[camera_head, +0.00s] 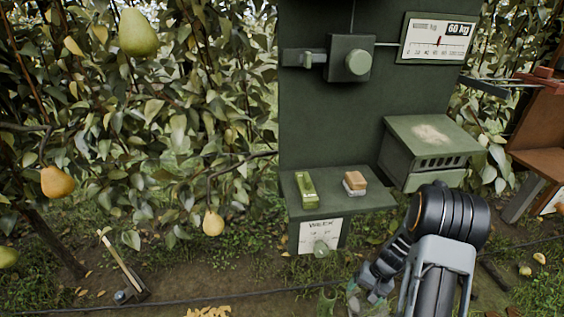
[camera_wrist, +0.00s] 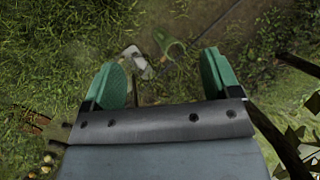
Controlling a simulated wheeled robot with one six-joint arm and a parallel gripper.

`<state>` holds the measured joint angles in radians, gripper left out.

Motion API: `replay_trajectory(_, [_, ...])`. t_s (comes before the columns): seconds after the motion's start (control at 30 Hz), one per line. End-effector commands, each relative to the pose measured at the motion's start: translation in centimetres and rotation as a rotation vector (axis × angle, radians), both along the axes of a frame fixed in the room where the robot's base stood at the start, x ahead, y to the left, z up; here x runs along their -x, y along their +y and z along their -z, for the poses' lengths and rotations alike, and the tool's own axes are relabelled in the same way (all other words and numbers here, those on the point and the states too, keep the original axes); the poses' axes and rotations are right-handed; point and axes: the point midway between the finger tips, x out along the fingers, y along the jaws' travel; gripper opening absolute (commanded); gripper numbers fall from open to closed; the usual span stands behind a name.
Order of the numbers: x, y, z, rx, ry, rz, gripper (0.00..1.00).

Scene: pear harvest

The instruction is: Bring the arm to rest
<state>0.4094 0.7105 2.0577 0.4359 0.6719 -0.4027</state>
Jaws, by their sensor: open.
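My gripper (camera_wrist: 161,70) is open and empty. Its two green-padded fingers stand apart in the wrist view, with grass and bare soil below. In the head view my arm rises from the bottom right, bends at a dark elbow and slopes down to the left, low in front of the green cabinet (camera_head: 330,120). The gripper end is at the bottom edge there and is hard to make out. Between and beyond the fingers, the wrist view shows a pale object (camera_wrist: 134,57) and a green curved object (camera_wrist: 170,46) that I cannot identify.
Pears hang at left: a green one (camera_head: 138,33), an orange one (camera_head: 58,182) and a yellow one (camera_head: 213,222). The cabinet has a shelf (camera_head: 335,198), a box (camera_head: 430,150) and a dial (camera_head: 437,40). A tool (camera_head: 122,265) stands low at left. Open ground lies below.

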Motion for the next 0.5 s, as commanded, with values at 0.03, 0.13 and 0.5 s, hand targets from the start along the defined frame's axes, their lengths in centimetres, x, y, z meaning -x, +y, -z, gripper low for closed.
replay_trajectory(0.03, [0.3,0.8,-5.1,0.024,-0.001,-0.019,0.83])
replay_trajectory(0.13, [1.6,2.2,-11.9,0.078,0.005,-0.044,0.83])
replay_trajectory(0.5, [7.6,6.3,-32.3,0.3,-0.165,-0.213,0.83])
